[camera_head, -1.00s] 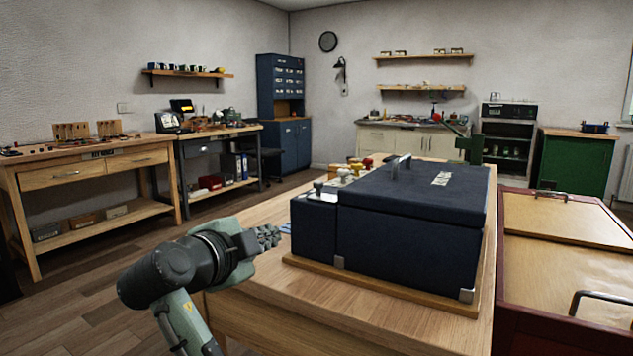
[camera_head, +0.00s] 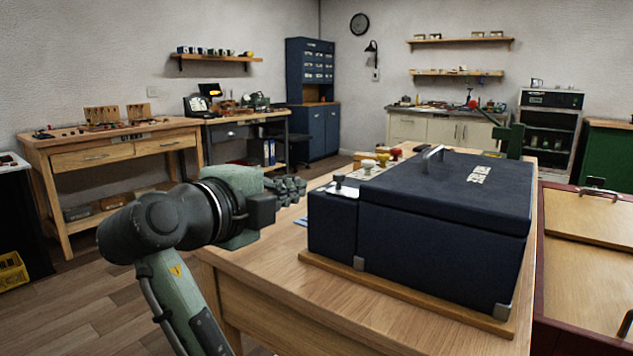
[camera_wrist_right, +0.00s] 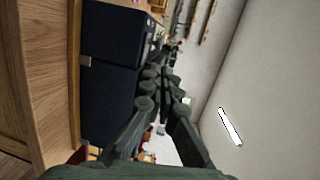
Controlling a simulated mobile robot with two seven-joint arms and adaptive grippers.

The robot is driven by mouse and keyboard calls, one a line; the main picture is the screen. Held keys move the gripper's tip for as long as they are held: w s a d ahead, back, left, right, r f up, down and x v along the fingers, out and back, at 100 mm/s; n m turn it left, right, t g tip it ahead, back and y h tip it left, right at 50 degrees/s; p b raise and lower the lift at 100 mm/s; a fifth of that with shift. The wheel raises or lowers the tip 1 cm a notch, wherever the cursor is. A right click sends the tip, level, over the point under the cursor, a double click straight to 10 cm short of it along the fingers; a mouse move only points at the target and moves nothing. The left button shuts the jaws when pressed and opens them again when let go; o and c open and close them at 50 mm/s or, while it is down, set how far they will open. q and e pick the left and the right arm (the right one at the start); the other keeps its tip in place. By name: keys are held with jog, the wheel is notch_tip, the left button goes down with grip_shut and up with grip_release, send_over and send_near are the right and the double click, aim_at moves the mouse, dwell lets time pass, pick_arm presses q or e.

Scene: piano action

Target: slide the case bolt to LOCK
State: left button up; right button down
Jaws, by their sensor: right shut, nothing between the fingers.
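The dark blue case (camera_head: 440,235) sits closed on a wooden baseboard on the table. A knob on a small silver plate (camera_head: 342,187), which looks like the case bolt, sits on top of the narrow left section of the case. I cannot read any LOCK marking. My right gripper (camera_head: 288,187) is shut and empty, just left of the case at about the height of its top in the picture, apart from the knob. In the right wrist view its fingers (camera_wrist_right: 158,82) come together, with the case (camera_wrist_right: 108,75) beside them at left. My left gripper is not in view.
The wooden table (camera_head: 275,285) has bare room at the front left of the case. Several small knobbed items (camera_head: 382,159) stand behind the case. A silver handle (camera_head: 432,157) rises from the lid. A red-framed cabinet (camera_head: 580,270) adjoins at right.

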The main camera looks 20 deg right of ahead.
aim_at(337, 177)
jog(key=p+x, duration=0.2)
jog(key=x, duration=1)
jog(key=shift+d+r+p, duration=0.1)
jog(key=shift+d+p, duration=0.05)
jog(key=shift+p, duration=0.2)
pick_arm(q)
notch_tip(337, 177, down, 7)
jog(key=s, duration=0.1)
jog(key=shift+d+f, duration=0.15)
pick_arm(e)
jog(key=shift+w+d, duration=0.4)
jog(key=shift+w, duration=0.15)
jog(key=shift+f, duration=0.25)
jog(key=b+x, duration=0.2)
jog(key=x, duration=0.1)
jog(key=b+x, duration=0.1)
jog(key=x, duration=0.1)
jog(key=shift+s+d+r+b, duration=0.25)
jog(key=shift+d+r+b, duration=0.1)
jog(key=shift+r, duration=0.1)
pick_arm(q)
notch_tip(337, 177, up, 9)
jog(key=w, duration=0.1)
pick_arm(e)
jog(key=shift+r, duration=0.1)
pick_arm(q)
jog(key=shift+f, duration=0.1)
